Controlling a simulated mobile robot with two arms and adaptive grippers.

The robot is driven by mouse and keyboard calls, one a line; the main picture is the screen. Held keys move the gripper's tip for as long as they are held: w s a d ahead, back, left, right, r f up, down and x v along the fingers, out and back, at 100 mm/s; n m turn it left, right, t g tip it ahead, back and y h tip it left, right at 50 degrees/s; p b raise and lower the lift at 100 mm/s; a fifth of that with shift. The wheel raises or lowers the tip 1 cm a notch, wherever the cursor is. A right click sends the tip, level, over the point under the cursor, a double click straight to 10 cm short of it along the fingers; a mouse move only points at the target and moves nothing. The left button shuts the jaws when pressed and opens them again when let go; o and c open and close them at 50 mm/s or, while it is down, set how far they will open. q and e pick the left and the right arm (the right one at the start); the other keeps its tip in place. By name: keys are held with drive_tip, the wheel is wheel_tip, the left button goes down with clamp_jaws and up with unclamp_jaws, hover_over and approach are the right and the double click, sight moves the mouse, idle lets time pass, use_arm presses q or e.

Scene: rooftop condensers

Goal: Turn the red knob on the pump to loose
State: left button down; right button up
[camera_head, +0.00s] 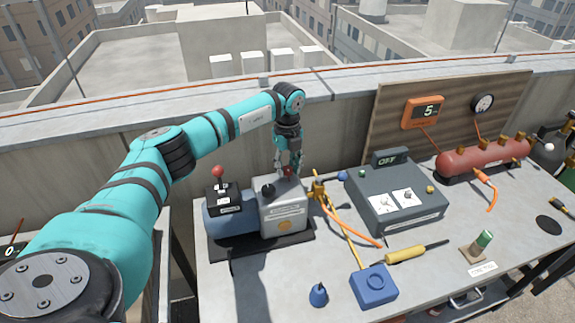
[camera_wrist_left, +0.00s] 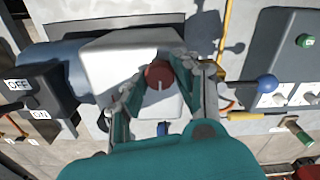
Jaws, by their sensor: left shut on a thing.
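The pump (camera_head: 282,217) stands at the left of the bench, a light grey block beside a blue cylinder on a black base. Its red knob (camera_head: 289,171) is on top of the grey block, mostly hidden by my left gripper (camera_head: 289,163). In the left wrist view the red knob (camera_wrist_left: 159,73) has a pale mark and sits between the fingers of my left gripper (camera_wrist_left: 160,84), which is shut on it from above. My right gripper is not in view.
A black switch box with a red-tipped lever (camera_head: 217,172) sits on the pump's left side; the wrist view shows OFF and ON labels. A grey unit (camera_head: 395,207) reads OFF. A low wall runs behind.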

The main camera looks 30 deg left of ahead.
sight(288, 168)
use_arm(q)
drive_tip(key=shift+w+r, duration=0.1)
drive_tip(key=shift+r, duration=0.05)
idle(0.3)
drive_tip(key=c, duration=1)
unclamp_jaws()
wheel_tip(288, 168, up, 12)
drive_tip(key=shift+f, duration=0.1)
